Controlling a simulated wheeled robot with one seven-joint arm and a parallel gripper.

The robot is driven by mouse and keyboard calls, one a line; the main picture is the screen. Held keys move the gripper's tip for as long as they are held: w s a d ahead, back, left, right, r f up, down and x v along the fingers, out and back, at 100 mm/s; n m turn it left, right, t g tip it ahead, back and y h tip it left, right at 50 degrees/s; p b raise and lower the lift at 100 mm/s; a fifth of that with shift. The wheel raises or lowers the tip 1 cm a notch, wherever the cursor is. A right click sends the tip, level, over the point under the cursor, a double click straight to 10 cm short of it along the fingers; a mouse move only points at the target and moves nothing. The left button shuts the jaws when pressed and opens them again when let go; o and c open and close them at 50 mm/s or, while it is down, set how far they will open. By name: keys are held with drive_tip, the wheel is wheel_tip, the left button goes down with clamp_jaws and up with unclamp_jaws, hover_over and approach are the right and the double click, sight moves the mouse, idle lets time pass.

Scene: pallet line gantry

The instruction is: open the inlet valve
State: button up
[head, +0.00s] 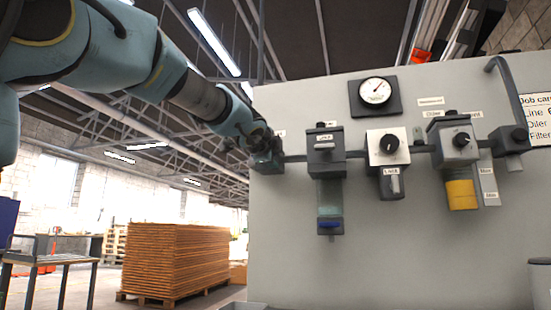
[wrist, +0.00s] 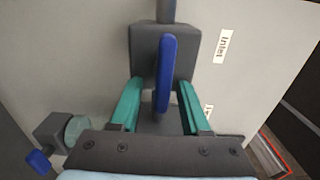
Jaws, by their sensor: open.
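The inlet valve is a dark grey block (wrist: 144,42) with a blue lever handle (wrist: 167,62), beside a label reading "Inlet" (wrist: 223,46) in the wrist view. The handle's long side runs up and down in that picture, the same way as the grey pipe (wrist: 166,10). My gripper (wrist: 159,92) is open, with one green finger on each side of the handle and a visible gap on both sides. In the head view my gripper (head: 262,148) is at the panel's left edge, over the valve body (head: 267,162); the handle is hidden there.
The grey panel (head: 290,250) carries a filter unit (head: 326,150) with a blue drain (head: 329,225), a regulator knob (head: 389,145), a lubricator with a yellow bowl (head: 461,194) and a gauge (head: 375,91). Stacked boards (head: 175,260) stand behind at left.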

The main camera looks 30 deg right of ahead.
drive_tip(key=v, duration=1)
drive_tip(key=shift+s+a, duration=0.3)
drive_tip(key=w+a+f+n+g+y, duration=0.1)
drive_tip(key=w+a+f+n+y, duration=0.3)
drive_tip(key=f, duration=0.6)
drive_tip(key=w+a+f+n+g+y, duration=0.15)
drive_tip(key=w+a+f+n, duration=0.3)
drive_tip(key=f, duration=0.65)
drive_tip(key=w+a+f+n+g+y, duration=0.1)
drive_tip(key=w+a+f+n+y, duration=0.3)
drive_tip(key=f, duration=0.6)
drive_tip(key=s+a+f+n+g+y, duration=0.1)
drive_tip(key=s+a+f+n+g, duration=0.15)
drive_tip(key=a+f, duration=0.4)
drive_tip(key=s+a+f+n+g+y, duration=0.1)
drive_tip(key=s+a+f+n, duration=0.15)
drive_tip(key=a+f, duration=0.4)
drive_tip(key=s+a+f+n+g, duration=0.2)
drive_tip(key=s+a+f+n, duration=0.2)
drive_tip(key=s+f, duration=0.25)
drive_tip(key=s+a+f+n+g, duration=0.3)
drive_tip(key=s+a+f+n, duration=0.15)
drive_tip(key=f, duration=0.35)
wheel_tip(320, 180, up, 30)
drive_tip(key=d+p, duration=0.1)
drive_tip(key=p, duration=2.8)
drive_tip(key=shift+w, duration=0.25)
